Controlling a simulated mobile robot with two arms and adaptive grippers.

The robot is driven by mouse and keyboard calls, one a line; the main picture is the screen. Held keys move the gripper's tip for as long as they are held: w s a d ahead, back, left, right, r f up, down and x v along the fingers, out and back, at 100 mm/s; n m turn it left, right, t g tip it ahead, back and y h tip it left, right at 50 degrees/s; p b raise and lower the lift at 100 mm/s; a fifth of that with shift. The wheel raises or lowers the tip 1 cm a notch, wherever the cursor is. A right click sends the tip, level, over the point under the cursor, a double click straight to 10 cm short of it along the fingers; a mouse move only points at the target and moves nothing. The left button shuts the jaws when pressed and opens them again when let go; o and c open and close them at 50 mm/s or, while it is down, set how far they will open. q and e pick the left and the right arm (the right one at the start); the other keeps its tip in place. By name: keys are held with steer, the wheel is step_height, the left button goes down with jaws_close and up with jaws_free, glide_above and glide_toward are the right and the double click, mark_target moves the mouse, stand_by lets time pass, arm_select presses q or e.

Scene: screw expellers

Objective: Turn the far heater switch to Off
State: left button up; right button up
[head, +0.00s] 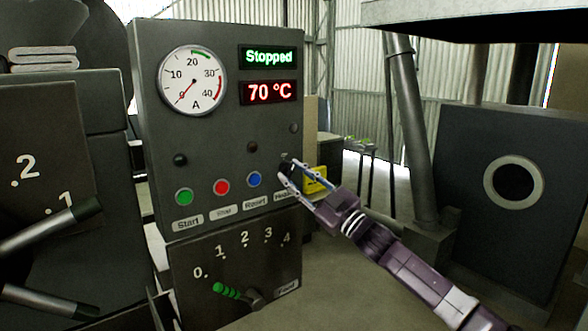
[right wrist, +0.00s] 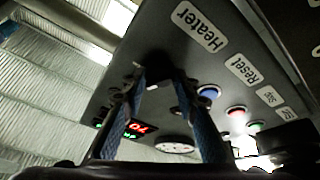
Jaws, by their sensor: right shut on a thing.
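The heater switch (head: 286,166) is a small dark knob on the grey control panel (head: 222,130), above the partly covered Heater label (head: 286,195). My right gripper (head: 287,174) reaches in from the lower right and is shut on this switch, its two fingers on either side. In the right wrist view the dark switch (right wrist: 158,62) sits between the blue-grey fingers of my gripper (right wrist: 160,82), with the Heater label (right wrist: 199,27) beside it. The fingers hide part of the switch, so its exact setting cannot be read. My left gripper is not in view.
The panel has green (head: 184,196), red (head: 222,187) and blue (head: 254,179) buttons. Its displays read Stopped (head: 268,56) and 70 °C (head: 269,92). A green-tipped feed lever (head: 228,291) sticks out below. A nearer machine (head: 50,160) stands left, a dark box (head: 500,240) right.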

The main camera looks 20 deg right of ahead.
steer(key=n+g+p, duration=0.1)
steer(key=n, duration=0.1)
steer(key=n+y+p, duration=0.1)
steer(key=n, duration=0.2)
steer(key=shift+d+r+g+y, duration=0.1)
steer(key=shift+g+y, duration=0.2)
steer(key=shift+g, duration=0.1)
steer(key=shift+n+p, duration=0.35)
steer(key=shift+n, duration=0.25)
steer(key=shift+g, duration=0.3)
steer(key=o, duration=1.2)
steer(key=shift+c, duration=0.2)
steer(key=v, duration=1.2)
steer(key=shift+w, duration=0.1)
